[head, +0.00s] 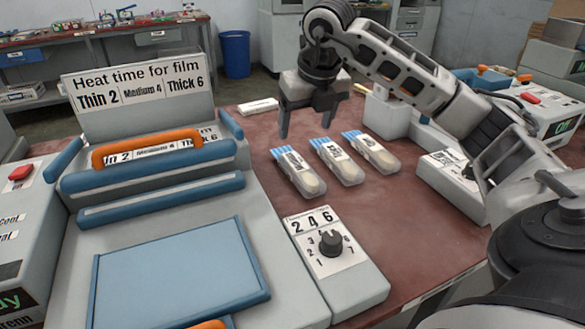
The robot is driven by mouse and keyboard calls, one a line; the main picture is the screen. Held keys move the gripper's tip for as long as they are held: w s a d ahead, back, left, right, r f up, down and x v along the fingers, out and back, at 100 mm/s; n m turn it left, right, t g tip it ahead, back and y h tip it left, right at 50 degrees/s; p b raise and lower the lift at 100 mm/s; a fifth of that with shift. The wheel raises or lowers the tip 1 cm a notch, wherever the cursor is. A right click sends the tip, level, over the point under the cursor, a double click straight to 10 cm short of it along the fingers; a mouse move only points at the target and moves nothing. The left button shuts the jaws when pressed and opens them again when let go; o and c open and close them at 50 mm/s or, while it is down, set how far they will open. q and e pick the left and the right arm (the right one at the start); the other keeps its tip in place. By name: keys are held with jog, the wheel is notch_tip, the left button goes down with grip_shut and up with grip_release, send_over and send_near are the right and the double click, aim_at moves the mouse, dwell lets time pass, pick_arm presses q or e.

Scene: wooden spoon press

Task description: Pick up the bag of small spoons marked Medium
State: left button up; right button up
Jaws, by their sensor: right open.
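Three clear bags of small spoons with blue-striped tops lie in a row on the reddish-brown table: a left bag (299,174), a middle bag (337,161) and a right bag (371,152). Each has a white label, but the print is too small to read, so I cannot tell which is marked Medium. My right gripper (305,128) is open and empty, pointing down above the table, just behind the left and middle bags and apart from them. My left gripper is not in view.
A film sealer (150,185) with an orange handle and a sign listing Thin, Medium and Thick stands at left. A dial box (334,262) is in front of the bags. Another grey box (452,180) stands at right. Bare table (415,222) lies between them.

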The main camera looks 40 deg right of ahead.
send_over(297, 163)
jog(key=s, duration=0.2)
jog(key=f, duration=0.6)
jog(key=shift+s+a+f, duration=0.1)
jog(key=shift+a+f, duration=0.1)
jog(key=shift+a, duration=0.1)
jog(key=shift+w+b+x, duration=0.1)
jog(key=shift+b+x, duration=0.1)
jog(key=shift+x, duration=1.3)
jog(key=shift+w+b+x, duration=0.15)
jog(key=shift+b+x, duration=0.05)
jog(key=shift+x, duration=1.3)
jog(key=shift+r, duration=0.1)
jog(key=c, duration=1)
